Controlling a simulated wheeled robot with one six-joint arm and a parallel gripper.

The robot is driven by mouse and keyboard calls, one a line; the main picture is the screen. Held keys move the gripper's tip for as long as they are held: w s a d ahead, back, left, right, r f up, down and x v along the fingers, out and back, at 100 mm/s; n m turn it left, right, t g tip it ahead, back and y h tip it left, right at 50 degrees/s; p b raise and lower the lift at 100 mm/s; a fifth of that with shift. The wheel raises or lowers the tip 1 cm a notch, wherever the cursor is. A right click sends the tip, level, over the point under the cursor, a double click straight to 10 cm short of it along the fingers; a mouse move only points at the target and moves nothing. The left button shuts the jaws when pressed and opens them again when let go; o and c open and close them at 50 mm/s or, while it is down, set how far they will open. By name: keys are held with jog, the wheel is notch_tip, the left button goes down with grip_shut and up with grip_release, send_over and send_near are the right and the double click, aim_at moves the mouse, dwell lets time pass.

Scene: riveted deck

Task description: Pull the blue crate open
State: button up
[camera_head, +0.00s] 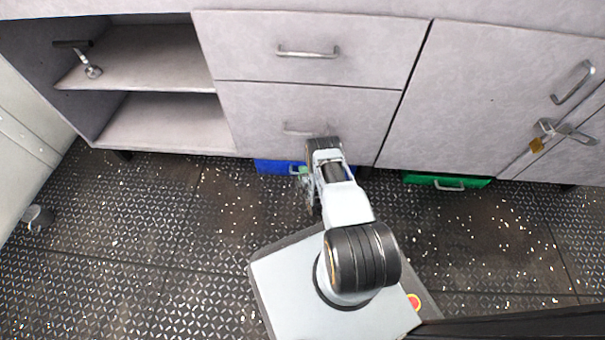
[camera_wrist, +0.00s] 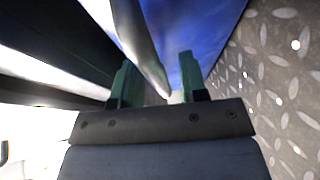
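The blue crate (camera_head: 274,167) sits on the floor under the grey cabinet, with its front showing below the drawers. Its blue front also fills the upper middle of the wrist view (camera_wrist: 205,28). My gripper (camera_head: 302,170) is low in front of the crate, and my arm hides part of the crate. In the wrist view the two green fingers of my gripper (camera_wrist: 156,82) stand apart. The crate's metal handle (camera_wrist: 142,45) runs between them, with a gap visible toward the right finger. Whether the left finger touches the handle is unclear.
A green crate (camera_head: 446,182) with a metal handle sits under the cabinet to the right. Above are closed grey drawers (camera_head: 310,55) and a door; open shelves (camera_head: 160,120) stand at left. A small grey cylindrical object (camera_head: 38,217) is on the floor. The patterned deck (camera_head: 190,240) is otherwise largely clear.

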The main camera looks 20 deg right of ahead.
grip_shut()
dwell(0.5)
